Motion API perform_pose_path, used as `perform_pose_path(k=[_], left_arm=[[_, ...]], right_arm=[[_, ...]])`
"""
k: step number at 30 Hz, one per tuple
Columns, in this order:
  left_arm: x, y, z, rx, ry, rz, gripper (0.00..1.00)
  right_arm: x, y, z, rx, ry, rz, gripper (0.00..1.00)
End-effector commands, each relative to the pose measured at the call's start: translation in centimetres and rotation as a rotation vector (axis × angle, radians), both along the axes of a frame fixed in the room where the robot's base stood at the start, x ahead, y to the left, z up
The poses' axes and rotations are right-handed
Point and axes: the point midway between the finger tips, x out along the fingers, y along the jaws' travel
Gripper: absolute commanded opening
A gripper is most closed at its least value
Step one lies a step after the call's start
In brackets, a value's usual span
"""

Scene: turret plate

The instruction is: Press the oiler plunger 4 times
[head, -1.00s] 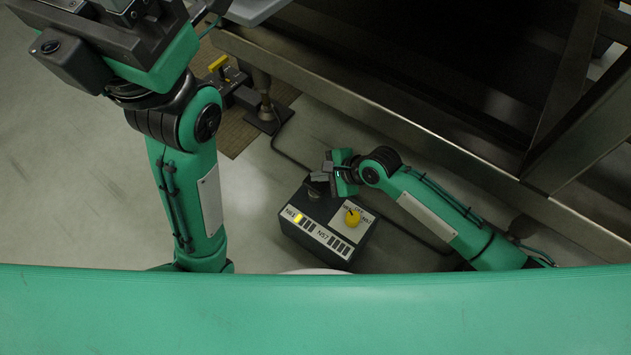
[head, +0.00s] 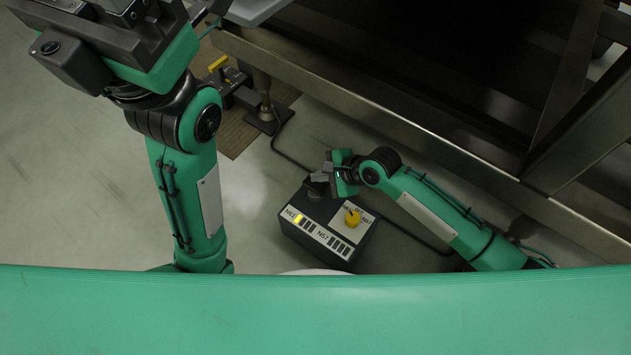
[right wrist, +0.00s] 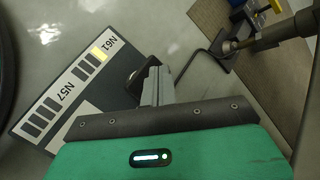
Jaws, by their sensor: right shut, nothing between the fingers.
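The oiler is a dark box (head: 345,256) on the floor, with a white label strip marked N61 and N57 and a yellow knob (head: 352,217) on top. One bar beside N61 is yellow; the other bars are dark. The plunger looks to be the dark round part (head: 315,191) at the box's far left corner, partly covered by my right gripper (head: 320,176). That gripper is shut and empty, with its fingers over this part. In the right wrist view its fingers (right wrist: 152,86) overlap a dark part; contact cannot be told. My left arm is at the left, its fingertips out of frame.
A metal frame (head: 400,130) with a dark interior stands behind and right of the box. A black cable runs along the floor. Open floor lies left.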

Motion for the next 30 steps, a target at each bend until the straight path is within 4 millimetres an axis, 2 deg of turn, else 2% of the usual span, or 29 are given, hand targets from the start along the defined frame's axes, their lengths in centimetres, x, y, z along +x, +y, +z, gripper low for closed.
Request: perform_pose_path(k=[24, 30], left_arm=[[0.02, -0.02, 0.01, 0.000, 0.000, 0.000, 0.58], [0.03, -0.02, 0.65, 0.000, 0.001, 0.000, 0.58]], right_arm=[[0.00, 0.00, 0.00, 0.000, 0.000, 0.000, 0.00], [-0.04, 0.02, -0.16, 0.000, 0.001, 0.000, 0.00]])
